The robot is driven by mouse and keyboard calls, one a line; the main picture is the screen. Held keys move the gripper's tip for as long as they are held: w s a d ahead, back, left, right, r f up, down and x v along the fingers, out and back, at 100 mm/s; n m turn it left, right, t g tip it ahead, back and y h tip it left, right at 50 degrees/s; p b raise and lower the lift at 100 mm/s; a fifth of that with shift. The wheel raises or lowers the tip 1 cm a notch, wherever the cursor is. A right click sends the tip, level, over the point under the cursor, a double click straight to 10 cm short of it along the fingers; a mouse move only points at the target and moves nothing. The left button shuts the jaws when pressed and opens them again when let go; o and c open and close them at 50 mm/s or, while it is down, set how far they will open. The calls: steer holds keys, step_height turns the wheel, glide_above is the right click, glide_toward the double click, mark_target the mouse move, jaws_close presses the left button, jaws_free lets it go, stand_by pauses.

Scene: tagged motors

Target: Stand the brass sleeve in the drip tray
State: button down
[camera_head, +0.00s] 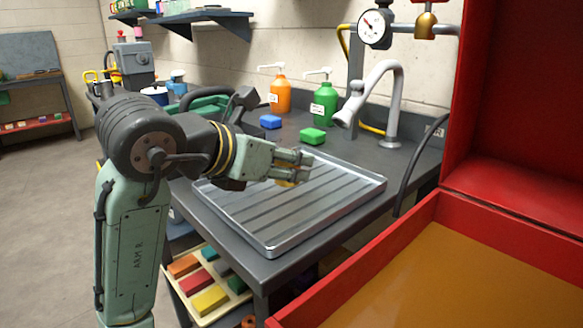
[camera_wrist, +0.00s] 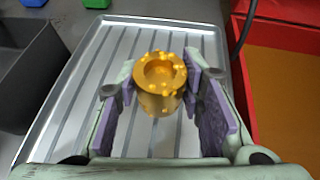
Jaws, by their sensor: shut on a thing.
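The brass sleeve (camera_wrist: 159,84) is a short golden cylinder with a round hollow in its top and small bumps around it. My gripper (camera_head: 293,170) is shut on the sleeve, which sits between the purple-padded fingers (camera_wrist: 160,90) in the wrist view. The sleeve looks roughly upright. The drip tray (camera_head: 280,246) is a shallow, ribbed silver tray on the dark bench, and its ribbed floor also shows in the wrist view (camera_wrist: 82,92). The gripper and sleeve are over the tray. Whether the sleeve's base touches the tray is hidden.
An orange bottle (camera_head: 279,95), a green bottle (camera_head: 325,103), a green block (camera_head: 313,136) and a blue block (camera_head: 270,121) stand behind the tray. A grey tap (camera_head: 385,95) rises at the back right. A red box (camera_head: 400,245) flanks the right side. Much of the tray floor is clear.

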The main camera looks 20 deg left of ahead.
glide_above(291, 189)
steer(key=shift+s+f, duration=0.15)
step_height(291, 189, down, 4)
steer(key=shift+r, duration=0.25)
steer(key=shift+f, duration=0.1)
steer(key=shift+f, duration=0.25)
steer(key=c, duration=1.1)
jaws_free()
steer(key=shift+r, duration=0.1)
